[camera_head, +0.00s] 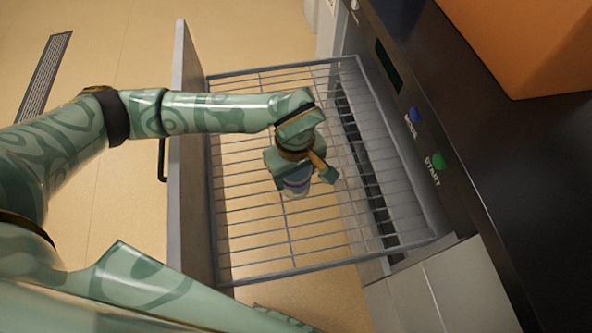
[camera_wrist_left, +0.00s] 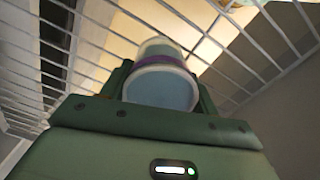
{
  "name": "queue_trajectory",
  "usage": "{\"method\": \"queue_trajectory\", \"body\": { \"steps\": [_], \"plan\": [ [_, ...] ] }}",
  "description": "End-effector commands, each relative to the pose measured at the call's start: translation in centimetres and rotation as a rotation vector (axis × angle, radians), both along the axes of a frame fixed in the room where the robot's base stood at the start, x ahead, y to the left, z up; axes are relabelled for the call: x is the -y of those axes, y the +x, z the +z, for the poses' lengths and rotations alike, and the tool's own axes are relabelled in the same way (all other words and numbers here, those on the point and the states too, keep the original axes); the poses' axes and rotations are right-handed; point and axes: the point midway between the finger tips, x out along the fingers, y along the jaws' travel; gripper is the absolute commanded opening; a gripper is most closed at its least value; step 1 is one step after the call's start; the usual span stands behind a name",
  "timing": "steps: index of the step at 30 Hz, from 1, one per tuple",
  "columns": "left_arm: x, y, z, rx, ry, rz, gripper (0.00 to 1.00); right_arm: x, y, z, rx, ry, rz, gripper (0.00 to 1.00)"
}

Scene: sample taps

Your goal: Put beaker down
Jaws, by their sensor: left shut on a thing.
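A clear beaker (camera_head: 297,186) with a purple band is in my left gripper (camera_head: 304,178), over the middle of a pulled-out wire rack (camera_head: 240,235). In the left wrist view the beaker (camera_wrist_left: 163,80) sits between the fingers, with the rack's wires (camera_wrist_left: 110,55) around and behind it. My left gripper is shut on it. Much of the beaker is hidden by the gripper in the head view. I cannot tell whether its base touches the wires. My right gripper is not in view.
The rack belongs to a machine with a blue button (camera_head: 415,115) and a green START button (camera_head: 438,161). A grey door panel (camera_head: 196,150) with a dark handle stands left of the rack. An orange box (camera_head: 530,45) rests on the dark top. No other objects show on the rack.

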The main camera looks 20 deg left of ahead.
Motion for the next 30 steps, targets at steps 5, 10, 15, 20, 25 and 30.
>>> {"method": "queue_trajectory", "body": {
  "steps": [5,10,15,20,25,30],
  "plan": [
    [0.0,0.0,-0.2,0.000,0.000,0.000,0.68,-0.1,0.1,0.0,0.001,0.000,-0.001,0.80],
    [0.0,0.0,-0.2,0.000,0.000,0.000,0.82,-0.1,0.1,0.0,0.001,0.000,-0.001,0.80],
    [0.0,0.0,-0.1,0.000,0.000,0.000,0.82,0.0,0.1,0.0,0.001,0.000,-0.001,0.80],
    [0.0,0.1,2.1,0.008,0.001,0.000,0.82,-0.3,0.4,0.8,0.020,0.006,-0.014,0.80],
    [0.0,0.1,6.5,0.012,0.001,0.000,0.82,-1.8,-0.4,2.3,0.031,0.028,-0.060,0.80],
    [0.0,0.1,10.1,0.009,0.000,0.000,0.82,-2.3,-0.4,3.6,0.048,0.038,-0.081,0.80]
  ]
}}
